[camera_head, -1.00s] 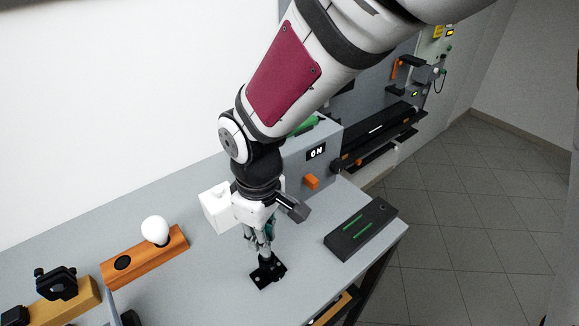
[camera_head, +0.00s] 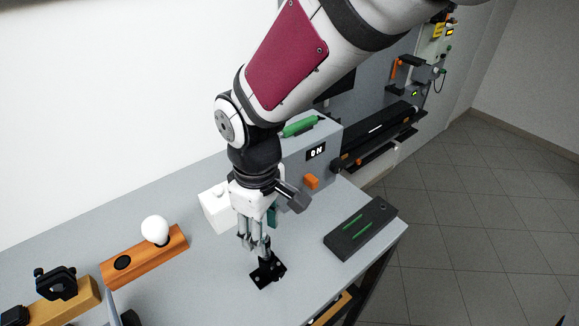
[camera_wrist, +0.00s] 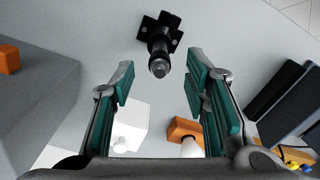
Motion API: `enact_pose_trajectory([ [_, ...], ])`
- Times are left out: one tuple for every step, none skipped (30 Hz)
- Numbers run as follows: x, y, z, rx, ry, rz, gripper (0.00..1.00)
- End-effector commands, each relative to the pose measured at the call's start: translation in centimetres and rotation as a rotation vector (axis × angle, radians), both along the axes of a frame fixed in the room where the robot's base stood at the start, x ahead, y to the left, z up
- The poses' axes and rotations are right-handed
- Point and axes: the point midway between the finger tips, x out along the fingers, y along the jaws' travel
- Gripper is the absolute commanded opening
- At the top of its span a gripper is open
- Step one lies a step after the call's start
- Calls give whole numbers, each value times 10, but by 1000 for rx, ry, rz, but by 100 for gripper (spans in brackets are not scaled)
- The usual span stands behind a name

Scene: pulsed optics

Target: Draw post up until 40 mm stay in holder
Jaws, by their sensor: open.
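The post holder (camera_head: 268,271) is black with a flat foot and stands on the grey bench below my gripper. In the wrist view the holder's foot (camera_wrist: 150,34) is at the top, with the round metal post end (camera_wrist: 159,67) facing the camera. My gripper (camera_head: 256,250) is just above and beside the holder. In the wrist view my gripper (camera_wrist: 158,80) is open, teal pads apart, with nothing clasped between them. The post end appears near the gap between the fingertips. How much post is inside the holder cannot be told.
A grey box (camera_head: 318,143) with an "ON" display and orange knob stands behind. A white block (camera_head: 216,209) is left of my gripper. A dark slotted block (camera_head: 361,230) lies right, near the bench edge.

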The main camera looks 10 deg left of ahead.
Motion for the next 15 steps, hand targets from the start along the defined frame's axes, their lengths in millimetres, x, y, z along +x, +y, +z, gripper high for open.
enact_pose_trajectory([
  [1, 1, 11, 5, -5, -1, 42],
  [1, 1, 17, 5, -5, 0, 42],
  [1, 1, 26, 4, -6, 0, 42],
  [1, 1, 33, 4, -6, 0, 42],
  [1, 1, 39, 4, -5, 0, 42],
  [1, 1, 47, 4, -4, -1, 42],
  [1, 1, 53, 5, -5, -1, 42],
  [1, 1, 58, 4, -4, -1, 42],
  [1, 1, 65, 4, -4, 0, 42],
  [0, 0, 70, 3, -3, 1, 42],
  [1, 1, 75, 3, -4, 1, 42],
  [1, 0, 80, 2, -3, 0, 42],
  [1, 1, 83, 2, -3, 0, 42],
  [0, 0, 87, 2, -3, 0, 42],
  [0, 0, 90, 2, -2, 0, 42],
])
